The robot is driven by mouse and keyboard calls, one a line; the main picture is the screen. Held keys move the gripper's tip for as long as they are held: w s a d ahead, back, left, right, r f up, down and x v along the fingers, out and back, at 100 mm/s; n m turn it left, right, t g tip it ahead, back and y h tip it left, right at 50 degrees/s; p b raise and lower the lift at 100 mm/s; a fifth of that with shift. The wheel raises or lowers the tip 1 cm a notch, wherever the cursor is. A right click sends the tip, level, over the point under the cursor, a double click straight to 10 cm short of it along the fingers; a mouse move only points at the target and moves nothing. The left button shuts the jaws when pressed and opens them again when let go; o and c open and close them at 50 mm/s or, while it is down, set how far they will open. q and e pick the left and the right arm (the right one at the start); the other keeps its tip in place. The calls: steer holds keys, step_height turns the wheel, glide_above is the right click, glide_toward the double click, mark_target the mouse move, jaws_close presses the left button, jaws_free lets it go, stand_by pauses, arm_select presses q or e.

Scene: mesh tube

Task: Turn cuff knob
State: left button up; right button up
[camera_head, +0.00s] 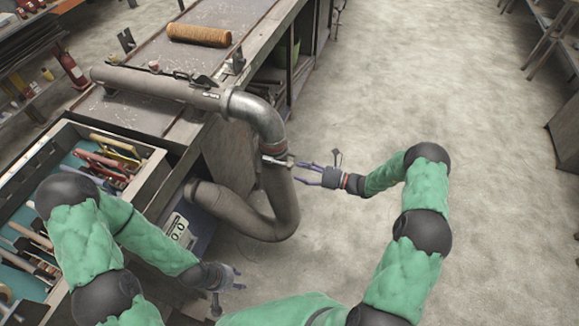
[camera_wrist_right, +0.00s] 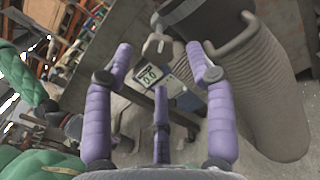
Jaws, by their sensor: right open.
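A grey ribbed tube (camera_head: 286,205) bends down from the bench pipe, with a metal cuff (camera_head: 272,158) around its upper part. In the right wrist view, the cuff knob (camera_wrist_right: 157,43) is a pale, wing-shaped piece beside the dark cuff band (camera_wrist_right: 185,10). My right gripper (camera_head: 303,174) is open just right of the cuff. In the wrist view its purple fingers (camera_wrist_right: 160,52) are spread, with the knob between and beyond the tips and nothing held. My left gripper (camera_head: 238,279) hangs low, left of my front, its fingers apart and empty.
The workbench (camera_head: 135,115) carries a long pipe (camera_head: 160,85) and an orange-brown roll (camera_head: 199,34). An open drawer (camera_head: 150,168) with tools lies at the left. A box with a digital display (camera_head: 178,230) stands below. Open floor lies to the right.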

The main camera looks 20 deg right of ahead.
mark_target(290, 166)
steer(key=shift+x, duration=2.5)
jaws_close()
